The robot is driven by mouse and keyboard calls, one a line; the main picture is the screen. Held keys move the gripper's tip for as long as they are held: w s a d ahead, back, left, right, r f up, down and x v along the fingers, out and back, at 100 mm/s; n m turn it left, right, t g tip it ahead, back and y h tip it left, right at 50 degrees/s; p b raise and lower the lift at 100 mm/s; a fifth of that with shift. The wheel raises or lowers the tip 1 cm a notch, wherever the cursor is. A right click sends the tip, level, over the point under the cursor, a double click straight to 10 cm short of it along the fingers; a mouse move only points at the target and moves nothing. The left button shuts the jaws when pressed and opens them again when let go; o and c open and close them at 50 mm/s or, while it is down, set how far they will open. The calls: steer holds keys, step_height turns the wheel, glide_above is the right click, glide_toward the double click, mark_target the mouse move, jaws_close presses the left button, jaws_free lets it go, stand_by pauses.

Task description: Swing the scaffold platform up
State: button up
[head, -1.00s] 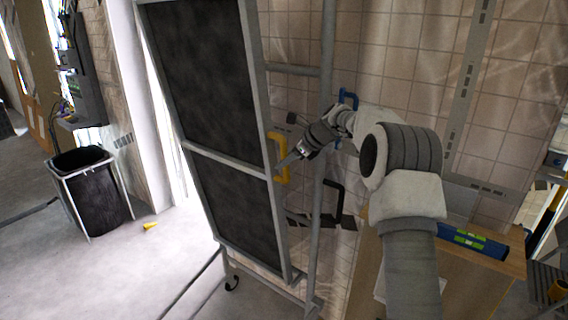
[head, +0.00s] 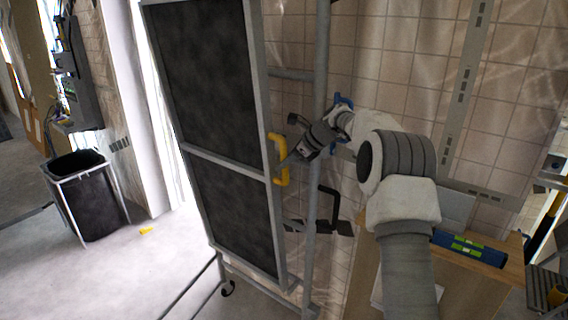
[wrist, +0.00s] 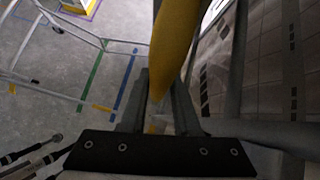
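The scaffold platform (head: 213,75) is a dark panel in a grey metal frame, standing nearly upright on the left side of the scaffold. A yellow handle (head: 281,165) sits on its right edge. My gripper (head: 286,161) reaches in from the right, its fingers at the middle of this handle. In the wrist view the yellow handle (wrist: 174,50) runs down between the two fingers, which appear closed around it. The exact contact is partly hidden.
A grey scaffold post (head: 314,200) stands close beside my wrist. A black bin (head: 88,200) stands at the left on open floor. A wooden bench (head: 460,285) with a blue level (head: 468,247) is at the lower right. A tiled wall (head: 400,60) is behind.

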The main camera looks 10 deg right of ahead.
steer(key=o, duration=0.4)
steer(key=shift+c, duration=0.2)
steer(key=b+v, duration=0.2)
steer(key=v, duration=1.5)
steer(key=shift+d, duration=0.15)
steer(key=shift+r, duration=0.1)
steer(key=shift+c, duration=0.4)
